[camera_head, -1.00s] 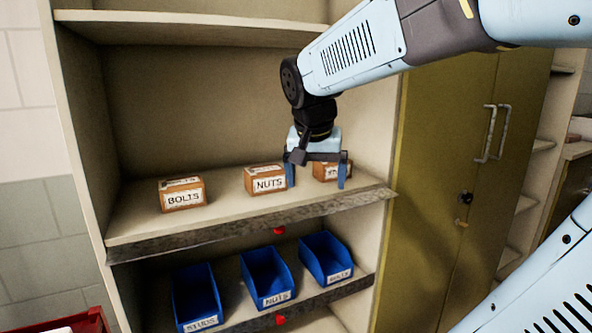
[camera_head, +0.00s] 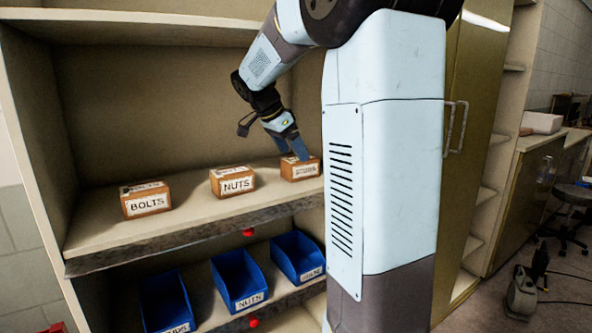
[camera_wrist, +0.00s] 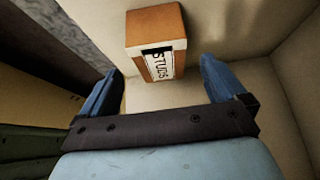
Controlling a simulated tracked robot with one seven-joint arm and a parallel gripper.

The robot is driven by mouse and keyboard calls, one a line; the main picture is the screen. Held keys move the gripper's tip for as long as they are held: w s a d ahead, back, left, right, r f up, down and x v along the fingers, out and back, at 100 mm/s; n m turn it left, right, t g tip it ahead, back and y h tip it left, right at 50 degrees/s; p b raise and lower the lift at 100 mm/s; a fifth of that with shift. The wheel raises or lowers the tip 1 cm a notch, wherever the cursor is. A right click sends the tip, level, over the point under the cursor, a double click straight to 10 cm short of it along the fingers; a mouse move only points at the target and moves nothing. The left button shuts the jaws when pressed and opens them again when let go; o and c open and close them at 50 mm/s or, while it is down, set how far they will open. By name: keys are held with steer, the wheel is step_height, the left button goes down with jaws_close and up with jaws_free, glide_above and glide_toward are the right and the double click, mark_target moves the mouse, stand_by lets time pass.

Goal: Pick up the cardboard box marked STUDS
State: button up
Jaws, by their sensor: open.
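The cardboard box marked STUDS (camera_head: 300,169) sits on the upper shelf, the rightmost of three boxes in the head view. In the wrist view the STUDS box (camera_wrist: 157,44) lies ahead of my gripper, its label facing the camera. My gripper (camera_head: 293,152) is just above and behind the box in the head view, tilted downward. In the wrist view the two blue fingers (camera_wrist: 162,80) are spread apart, with nothing between their tips; the box shows beyond them. I cannot tell the exact gap to the box.
The NUTS box (camera_head: 232,182) and BOLTS box (camera_head: 146,200) stand to the left on the same shelf (camera_head: 190,225). Blue bins (camera_head: 240,280) fill the shelf below. My arm covers the shelf's right end in the head view. A closed cabinet (camera_head: 480,110) stands at the right.

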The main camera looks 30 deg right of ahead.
mark_target(297, 159)
steer(key=shift+x, duration=3)
steer(key=shift+c, duration=0.3)
steer(key=c, duration=1.4)
